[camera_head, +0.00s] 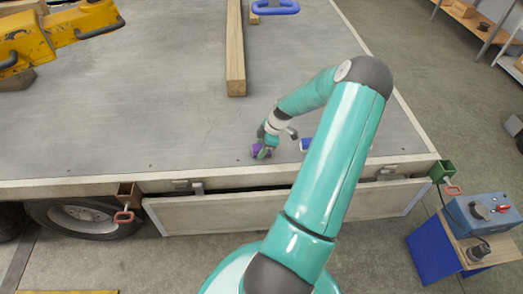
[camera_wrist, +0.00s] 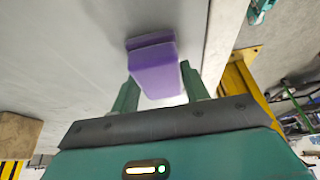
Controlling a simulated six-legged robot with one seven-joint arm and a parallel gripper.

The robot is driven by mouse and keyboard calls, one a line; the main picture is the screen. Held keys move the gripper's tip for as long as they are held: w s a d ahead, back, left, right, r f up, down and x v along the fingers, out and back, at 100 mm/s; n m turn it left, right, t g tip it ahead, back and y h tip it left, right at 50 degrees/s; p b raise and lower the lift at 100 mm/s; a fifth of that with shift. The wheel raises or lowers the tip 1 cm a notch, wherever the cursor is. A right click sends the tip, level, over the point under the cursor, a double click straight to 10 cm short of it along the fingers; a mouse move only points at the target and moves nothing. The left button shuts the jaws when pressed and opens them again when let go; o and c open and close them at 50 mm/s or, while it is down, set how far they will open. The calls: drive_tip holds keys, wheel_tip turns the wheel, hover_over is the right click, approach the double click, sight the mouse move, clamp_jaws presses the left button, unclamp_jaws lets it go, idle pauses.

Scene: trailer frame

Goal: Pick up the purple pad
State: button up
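The purple pad (camera_head: 256,151) is at the near part of the grey trailer bed (camera_head: 150,110), at the tip of my arm. In the wrist view the purple pad (camera_wrist: 155,72) lies between the two green fingers of my gripper (camera_wrist: 160,85), its near end reaching in between them. My gripper (camera_head: 264,149) partly covers the pad in the head view. The fingers are close along both sides of the pad; I cannot tell whether they press on it.
A wooden beam (camera_head: 235,50) lies on the bed beyond my gripper. A blue-handled thing (camera_head: 274,7) is farther back. A blue item (camera_head: 305,145) shows just right of my gripper, partly behind my arm. A yellow tool (camera_head: 60,35) is at far left. The bed's left middle is clear.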

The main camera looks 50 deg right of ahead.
sight(261, 147)
drive_tip(key=shift+c, duration=1)
drive_tip(key=shift+r, duration=0.1)
wheel_tip(261, 147, up, 18)
